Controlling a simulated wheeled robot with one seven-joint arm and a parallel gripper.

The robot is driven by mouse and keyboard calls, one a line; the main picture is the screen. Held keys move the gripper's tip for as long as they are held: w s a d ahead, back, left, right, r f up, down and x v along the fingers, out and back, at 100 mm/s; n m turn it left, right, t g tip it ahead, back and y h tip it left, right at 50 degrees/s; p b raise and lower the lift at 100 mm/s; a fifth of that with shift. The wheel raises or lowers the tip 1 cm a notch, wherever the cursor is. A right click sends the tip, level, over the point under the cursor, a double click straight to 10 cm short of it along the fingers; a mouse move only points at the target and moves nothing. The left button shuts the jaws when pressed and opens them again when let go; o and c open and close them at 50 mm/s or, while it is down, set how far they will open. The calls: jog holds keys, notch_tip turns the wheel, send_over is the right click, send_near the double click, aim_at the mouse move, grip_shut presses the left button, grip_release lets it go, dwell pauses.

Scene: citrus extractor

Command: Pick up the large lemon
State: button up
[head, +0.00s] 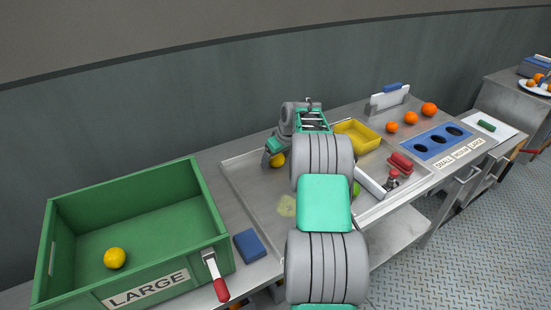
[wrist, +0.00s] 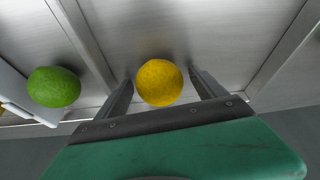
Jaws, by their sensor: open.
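A yellow lemon (wrist: 160,82) lies on the metal surface in the wrist view, between the two fingers of my gripper (wrist: 161,84). The fingers are open, one on each side, and I see small gaps beside the fruit. In the head view the lemon (head: 278,160) is partly hidden by my gripper (head: 270,157), at the back of the metal tray. Another yellow fruit (head: 115,258) lies inside the green crate (head: 190,232) labelled LARGE.
A green lime (wrist: 54,87) lies left of the lemon in the wrist view. A yellow bin (head: 372,140), blue sorting plate with holes (head: 418,149), several oranges and a blue sponge (head: 249,245) stand around. Raised rims edge the metal tray (head: 240,190). My arm hides part of it.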

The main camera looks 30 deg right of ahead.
jog(key=c, duration=1.6)
